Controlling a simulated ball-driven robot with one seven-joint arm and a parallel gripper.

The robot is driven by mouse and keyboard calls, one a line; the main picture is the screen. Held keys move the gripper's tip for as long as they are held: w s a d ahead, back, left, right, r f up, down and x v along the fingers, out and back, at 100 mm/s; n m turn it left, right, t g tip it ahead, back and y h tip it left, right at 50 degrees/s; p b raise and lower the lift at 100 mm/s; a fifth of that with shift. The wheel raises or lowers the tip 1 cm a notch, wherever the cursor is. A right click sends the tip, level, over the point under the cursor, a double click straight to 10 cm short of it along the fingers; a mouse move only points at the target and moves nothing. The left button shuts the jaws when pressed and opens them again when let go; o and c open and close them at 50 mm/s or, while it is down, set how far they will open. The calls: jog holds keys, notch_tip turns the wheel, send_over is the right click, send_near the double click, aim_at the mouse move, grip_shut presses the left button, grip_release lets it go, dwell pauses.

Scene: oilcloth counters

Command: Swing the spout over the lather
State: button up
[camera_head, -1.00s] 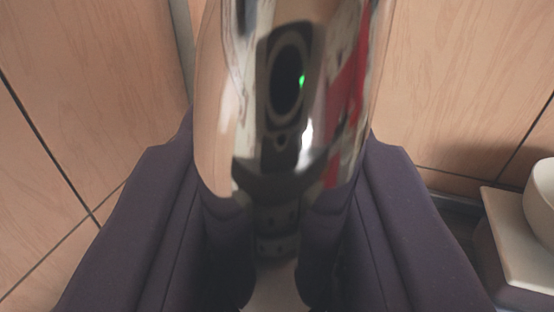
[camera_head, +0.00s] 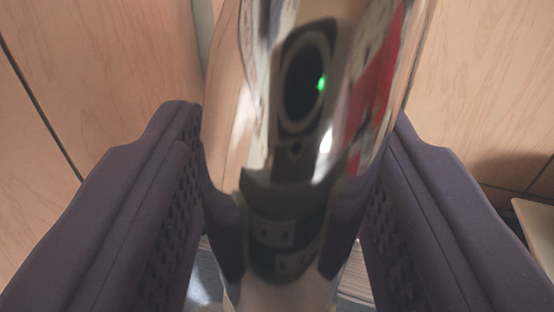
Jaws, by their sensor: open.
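The spout (camera_head: 315,95) is a shiny chrome tube that fills the upper middle of the view. Its mirror surface reflects my gripper, a green light and a red patch. My gripper (camera_head: 292,135) is open, with one dark purple finger on each side of the spout. The right finger looks very close to the spout's side; I cannot tell whether it touches. The spout's lower end and base are hard to separate from the reflections. No lather shows in this view.
Pale wood-grain panels (camera_head: 95,60) with dark seams stand behind the spout on both sides. A pale ledge (camera_head: 537,232) shows at the right edge. A small strip of grey surface shows low between the fingers.

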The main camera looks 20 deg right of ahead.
jog(key=shift+s, duration=0.1)
jog(key=p+v, duration=0.2)
jog(key=v, duration=0.5)
jog(key=shift+s, duration=0.3)
jog(key=shift+a, duration=0.1)
jog(key=s+a+r+n+y, duration=0.1)
jog(key=s+r+y, duration=0.2)
jog(key=r, duration=1.2)
jog(key=s+a+r+n+y, duration=0.1)
jog(key=s+a+r+y, duration=0.2)
jog(key=r, duration=1.1)
jog(key=s+d+r+n, duration=0.1)
jog(key=s+r, duration=0.7)
jog(key=s, duration=0.3)
jog(key=s+d+r+n+g, duration=0.1)
jog(key=s+r, duration=0.8)
jog(key=s, duration=0.2)
jog(key=shift+s+d+r+y, duration=0.15)
jog(key=shift+d+r+y, duration=0.05)
jog(key=shift+r+y, duration=0.2)
